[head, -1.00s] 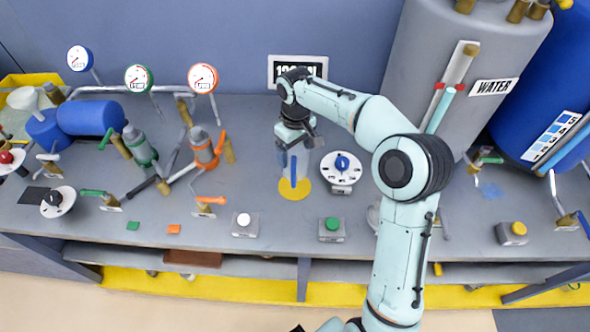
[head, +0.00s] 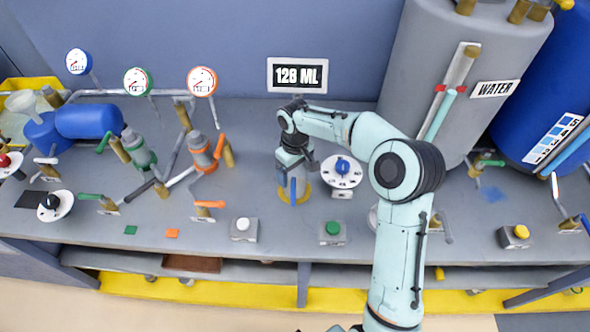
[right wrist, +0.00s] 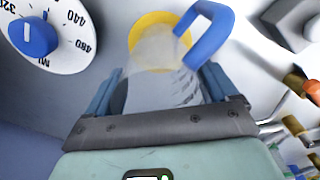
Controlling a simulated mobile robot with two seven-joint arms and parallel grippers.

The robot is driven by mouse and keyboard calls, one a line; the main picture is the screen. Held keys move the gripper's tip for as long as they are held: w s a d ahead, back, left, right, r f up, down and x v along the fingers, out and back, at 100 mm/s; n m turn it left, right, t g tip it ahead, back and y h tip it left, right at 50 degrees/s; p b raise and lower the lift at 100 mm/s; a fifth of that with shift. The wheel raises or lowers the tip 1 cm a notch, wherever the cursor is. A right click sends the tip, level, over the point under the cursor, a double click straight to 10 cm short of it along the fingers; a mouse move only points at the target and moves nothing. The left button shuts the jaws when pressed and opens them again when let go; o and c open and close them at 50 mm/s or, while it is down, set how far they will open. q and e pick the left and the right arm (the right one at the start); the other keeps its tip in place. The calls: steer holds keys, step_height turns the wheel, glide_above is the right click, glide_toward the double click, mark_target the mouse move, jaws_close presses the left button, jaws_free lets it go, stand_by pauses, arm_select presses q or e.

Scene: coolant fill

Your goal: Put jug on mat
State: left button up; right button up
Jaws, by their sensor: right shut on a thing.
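The clear jug (right wrist: 165,70) with a blue handle (right wrist: 207,28) is upright between the fingers of my right gripper (right wrist: 158,90) in the right wrist view. In the head view my right gripper (head: 296,163) is shut on the jug, with the blue handle (head: 293,190) facing the front. The round yellow mat (head: 306,194) lies directly beneath the jug on the bench. The mat (right wrist: 150,22) also shows around the jug's base in the right wrist view. I cannot tell for sure whether the base touches it. My left gripper is not in view.
A white dial with a blue knob (head: 342,167) stands close right of the jug. A display (head: 298,75) behind reads 128 ML. Orange-handled piping (head: 205,155) stands to the left.

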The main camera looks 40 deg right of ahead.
steer(key=o, duration=0.8)
steer(key=shift+o, duration=0.2)
step_height(320, 180, up, 12)
steer(key=shift+p, duration=0.9)
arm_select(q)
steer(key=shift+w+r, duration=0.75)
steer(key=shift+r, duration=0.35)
arm_select(e)
steer(key=shift+r, duration=0.15)
